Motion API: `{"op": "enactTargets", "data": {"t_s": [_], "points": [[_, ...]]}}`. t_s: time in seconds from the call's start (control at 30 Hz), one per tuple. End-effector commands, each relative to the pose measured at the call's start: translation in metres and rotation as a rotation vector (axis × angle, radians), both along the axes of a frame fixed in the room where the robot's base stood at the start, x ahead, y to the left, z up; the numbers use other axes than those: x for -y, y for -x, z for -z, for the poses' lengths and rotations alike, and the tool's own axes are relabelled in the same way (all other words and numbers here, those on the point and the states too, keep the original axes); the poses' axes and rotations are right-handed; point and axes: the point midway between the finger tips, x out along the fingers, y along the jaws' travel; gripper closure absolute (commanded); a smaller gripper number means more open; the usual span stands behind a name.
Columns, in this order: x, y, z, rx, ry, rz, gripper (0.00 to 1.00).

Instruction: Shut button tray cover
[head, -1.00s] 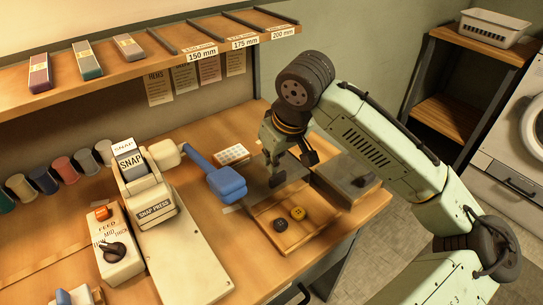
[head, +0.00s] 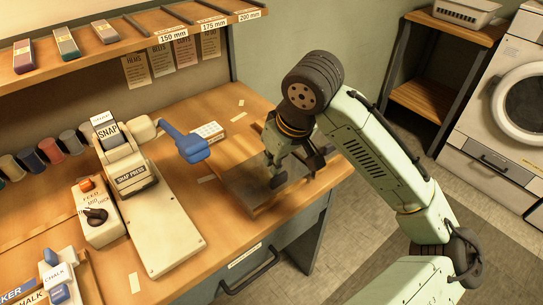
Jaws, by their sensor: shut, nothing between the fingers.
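The button tray (head: 262,213) is a shallow wooden tray at the right front of the bench in the head view. Its flat grey cover (head: 238,180) lies over it, and no buttons show. My gripper (head: 277,184) is shut and empty, low over the cover with its tip at or just above the surface. I cannot tell whether it touches. The gripper and arm hide the cover's right part, so whether it is seated all along that side cannot be seen.
A shelf (head: 150,40) overhangs the back of the bench. The bench's front edge is close to the tray.

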Motion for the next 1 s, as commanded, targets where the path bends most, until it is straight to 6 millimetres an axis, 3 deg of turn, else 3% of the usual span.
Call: {"op": "enactTargets", "data": {"t_s": [0.47,0.73,1.0], "points": [[0.002,0.003,0.002,-0.013,0.009,-0.003,1.0],[-0.015,-0.031,-0.001,-0.008,0.001,-0.004,1.0],[-0.001,-0.017,-0.058,0.002,0.007,0.002,1.0]]}}
